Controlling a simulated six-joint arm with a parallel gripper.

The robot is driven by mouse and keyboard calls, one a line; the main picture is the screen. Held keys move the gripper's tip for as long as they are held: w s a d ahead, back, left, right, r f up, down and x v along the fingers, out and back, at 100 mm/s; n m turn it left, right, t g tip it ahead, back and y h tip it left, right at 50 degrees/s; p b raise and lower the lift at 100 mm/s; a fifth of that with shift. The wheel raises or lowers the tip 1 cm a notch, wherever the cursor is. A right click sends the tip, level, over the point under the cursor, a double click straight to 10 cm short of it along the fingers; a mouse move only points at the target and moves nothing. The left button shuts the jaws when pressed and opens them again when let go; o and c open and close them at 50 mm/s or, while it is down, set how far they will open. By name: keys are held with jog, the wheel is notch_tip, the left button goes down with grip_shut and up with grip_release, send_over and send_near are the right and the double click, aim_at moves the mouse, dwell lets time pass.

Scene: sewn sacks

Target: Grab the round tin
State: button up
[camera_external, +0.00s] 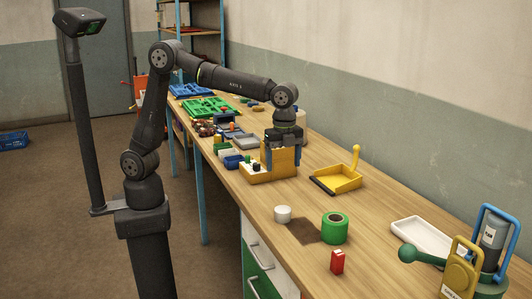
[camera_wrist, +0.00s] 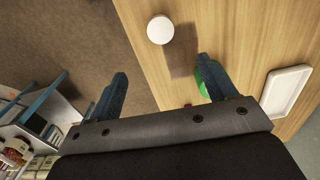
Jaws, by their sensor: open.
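A small white round tin (camera_external: 283,214) stands upright on the wooden table near its front edge. In the wrist view the white tin (camera_wrist: 160,30) shows from above, beyond my fingertips and roughly centred between them. My gripper (camera_external: 283,152) hangs over the table farther back, beside a yellow holder, apart from the tin. Its two fingers (camera_wrist: 161,72) are spread wide with nothing between them.
The yellow holder (camera_external: 270,168), a yellow dustpan (camera_external: 338,180) and a white tray (camera_external: 425,238) are on the table (camera_external: 390,205).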

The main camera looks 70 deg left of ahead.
send_over(283, 209)
jog(key=f, duration=1.2)
jog(key=shift+s+a+f, duration=0.15)
jog(key=shift+a+f, duration=0.05)
jog(key=shift+a, duration=0.05)
jog(key=shift+d+f, duration=0.15)
jog(key=shift+f, duration=1.35)
jog(key=shift+d+f, duration=0.1)
jog(key=shift+f, duration=1.35)
jog(key=shift+c, duration=0.5)
jog(key=c, duration=1)
